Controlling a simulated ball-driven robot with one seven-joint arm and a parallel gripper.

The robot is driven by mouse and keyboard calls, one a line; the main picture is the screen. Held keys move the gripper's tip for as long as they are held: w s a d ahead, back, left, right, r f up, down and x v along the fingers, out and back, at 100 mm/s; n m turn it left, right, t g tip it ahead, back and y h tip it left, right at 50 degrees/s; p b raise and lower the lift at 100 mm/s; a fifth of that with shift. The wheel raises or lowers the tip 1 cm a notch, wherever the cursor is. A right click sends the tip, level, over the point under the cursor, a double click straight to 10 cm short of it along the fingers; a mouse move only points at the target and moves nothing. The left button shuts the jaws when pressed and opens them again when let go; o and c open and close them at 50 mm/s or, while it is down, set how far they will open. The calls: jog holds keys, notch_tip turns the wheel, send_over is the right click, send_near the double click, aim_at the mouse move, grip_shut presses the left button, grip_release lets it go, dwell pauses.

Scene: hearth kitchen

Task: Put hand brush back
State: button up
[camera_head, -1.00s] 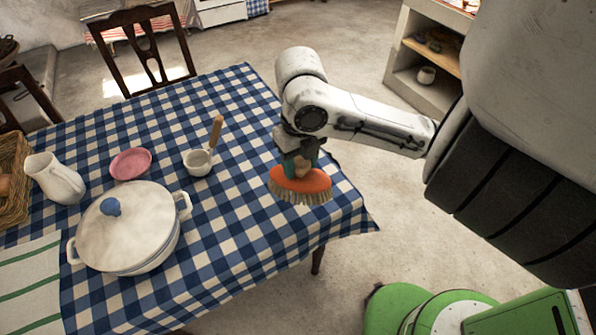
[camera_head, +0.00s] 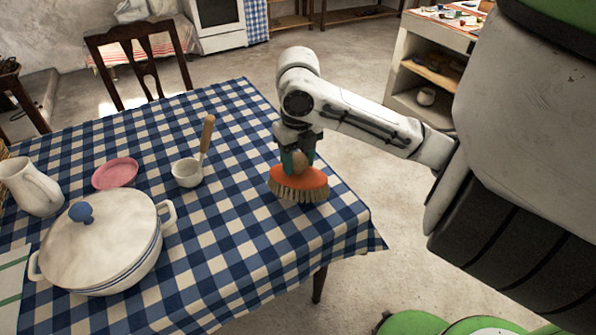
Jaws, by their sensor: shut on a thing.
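The hand brush (camera_head: 300,187) has an orange back and pale bristles that point down. It is at the right part of the table with the blue and white checked cloth (camera_head: 245,240). My gripper (camera_head: 298,160) is above it, pointing down, and is shut on the brush by its top. The fingers partly hide the middle of the brush. I cannot tell whether the bristles touch the cloth or hang just above it.
A white lidded pot (camera_head: 105,240), a white jug (camera_head: 30,186), a pink dish (camera_head: 115,172) and a small white pot with a wooden handle (camera_head: 187,172) stand on the left of the table. A chair (camera_head: 140,60) is behind. A shelf unit (camera_head: 430,65) stands back right. The cloth around the brush is clear.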

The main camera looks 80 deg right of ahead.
jog(key=shift+d+f, duration=0.2)
jog(key=shift+f, duration=0.85)
jog(key=shift+d+f, duration=0.2)
jog(key=shift+f, duration=0.8)
jog(key=o, duration=0.9)
jog(key=shift+f, duration=0.1)
jog(key=shift+o, duration=0.2)
notch_tip(320, 180, up, 12)
jog(key=shift+r+p, duration=0.15)
jog(key=shift+p, duration=0.65)
